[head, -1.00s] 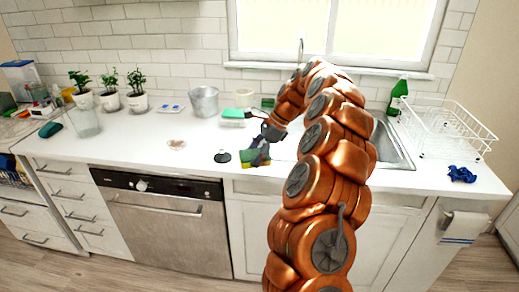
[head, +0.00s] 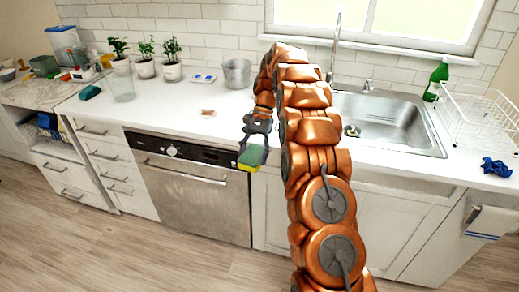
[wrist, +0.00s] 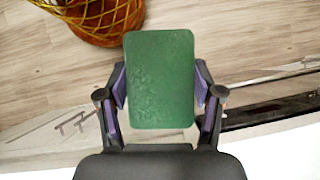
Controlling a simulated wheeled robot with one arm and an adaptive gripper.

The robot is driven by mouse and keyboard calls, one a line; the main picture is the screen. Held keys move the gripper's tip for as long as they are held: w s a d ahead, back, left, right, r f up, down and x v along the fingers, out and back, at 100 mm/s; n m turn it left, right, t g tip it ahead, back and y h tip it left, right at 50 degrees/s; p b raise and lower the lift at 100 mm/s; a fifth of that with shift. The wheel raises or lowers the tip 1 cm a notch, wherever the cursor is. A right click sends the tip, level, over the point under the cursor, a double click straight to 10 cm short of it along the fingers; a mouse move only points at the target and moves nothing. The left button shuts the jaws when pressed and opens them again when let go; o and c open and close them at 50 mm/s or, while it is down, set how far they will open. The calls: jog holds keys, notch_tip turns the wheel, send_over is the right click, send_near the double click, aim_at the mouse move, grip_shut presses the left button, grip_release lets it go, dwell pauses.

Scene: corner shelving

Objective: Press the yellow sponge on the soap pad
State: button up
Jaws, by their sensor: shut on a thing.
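My gripper (head: 254,147) is shut on the sponge (head: 245,164), which has a green scouring face and a yellow body. In the head view it hangs in front of the counter's front edge, by the dishwasher's right end. In the wrist view the sponge's green face (wrist: 160,75) fills the space between the two fingers (wrist: 160,95), with floor beyond it. A small flat pinkish patch (head: 208,112) lies on the counter, left of and behind the gripper; I cannot tell if it is the soap pad.
A grey metal bucket (head: 237,73), a glass jar (head: 122,87) and potted plants (head: 146,60) stand toward the back. The sink (head: 390,122) is right of my arm.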

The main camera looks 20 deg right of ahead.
aim_at(245, 165)
jog(key=shift+s+a+f+n+g+h, duration=0.15)
jog(key=shift+a+f+n+g+h, duration=0.1)
jog(key=shift+a+f+n, duration=0.35)
jog(key=shift+s+a+f+n+g+h, duration=0.15)
jog(key=shift+a+f+n+g+h, duration=0.15)
jog(key=shift+a+n, duration=0.4)
jog(key=shift+s+a+f+n, duration=0.15)
jog(key=shift+a+f+n, duration=0.2)
jog(key=shift+n, duration=0.05)
jog(key=shift+s+a+f+n+g+h, duration=0.1)
jog(key=shift+a+f+n+g+h, duration=0.25)
jog(key=shift+a+n, duration=0.3)
jog(key=shift+a+f+n+g+h, duration=0.15)
jog(key=shift+a+n+h, duration=0.25)
jog(key=shift+a+n, duration=0.25)
